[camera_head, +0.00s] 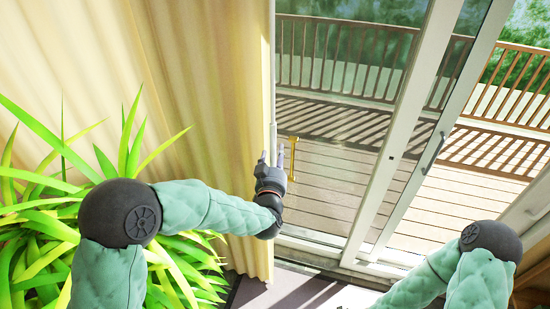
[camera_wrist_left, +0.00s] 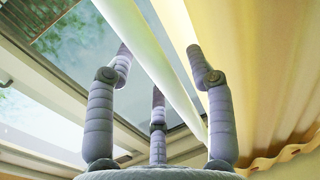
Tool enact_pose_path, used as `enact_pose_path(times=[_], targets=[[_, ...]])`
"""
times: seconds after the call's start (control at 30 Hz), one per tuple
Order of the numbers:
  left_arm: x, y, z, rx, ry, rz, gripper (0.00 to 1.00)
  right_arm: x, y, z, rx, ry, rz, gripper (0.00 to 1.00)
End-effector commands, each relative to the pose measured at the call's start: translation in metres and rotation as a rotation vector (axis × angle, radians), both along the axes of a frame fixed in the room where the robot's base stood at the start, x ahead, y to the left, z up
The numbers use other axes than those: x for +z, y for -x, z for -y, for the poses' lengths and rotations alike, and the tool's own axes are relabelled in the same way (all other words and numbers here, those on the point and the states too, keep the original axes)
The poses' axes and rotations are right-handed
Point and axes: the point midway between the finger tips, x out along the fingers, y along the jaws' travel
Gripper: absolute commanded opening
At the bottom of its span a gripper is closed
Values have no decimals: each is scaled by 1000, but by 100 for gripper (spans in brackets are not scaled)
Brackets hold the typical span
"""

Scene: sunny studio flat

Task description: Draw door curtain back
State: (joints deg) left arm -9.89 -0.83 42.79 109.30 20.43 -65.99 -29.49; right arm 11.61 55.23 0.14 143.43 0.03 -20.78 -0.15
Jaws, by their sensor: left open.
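The cream-yellow door curtain (camera_head: 205,80) hangs in folds across the left of the head view, its right edge beside the glass door. In the left wrist view the curtain (camera_wrist_left: 265,70) fills the right side, with its wavy hem at lower right. My left gripper (camera_head: 273,159) is at the curtain's right edge, fingers up and open. In the left wrist view a pale upright bar (camera_wrist_left: 155,55) passes between or behind the spread fingers of the gripper (camera_wrist_left: 157,62); I cannot tell whether they touch it.
A spiky green plant (camera_head: 40,215) stands in front of the curtain at left. A white-framed sliding glass door (camera_head: 400,130) shows a wooden deck (camera_head: 325,190) and railing beyond. A brass-coloured handle (camera_head: 293,158) is just right of my left gripper.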

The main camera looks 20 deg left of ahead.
Motion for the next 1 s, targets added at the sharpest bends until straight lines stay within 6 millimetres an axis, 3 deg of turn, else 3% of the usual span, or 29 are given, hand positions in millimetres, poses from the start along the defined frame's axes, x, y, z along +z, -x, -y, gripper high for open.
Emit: enact_pose_path(times=[0.27,0.4,0.47,0.67,0.9,1.0], targets=[[0,-1,0,0,0,1,51,0,0,0,0,0,0,40],[0,-1,0,0,0,0,11,0,0,0,0,0,0,40],[0,-1,0,0,0,0,0,0,0,0,0,0,0,40],[0,-1,-5,2,1,2,0,-2,0,0,0,0,0,40],[-1,-3,-42,7,2,4,0,-16,0,0,0,0,0,40],[0,-3,-49,4,1,2,0,-18,0,0,0,0,0,40]])
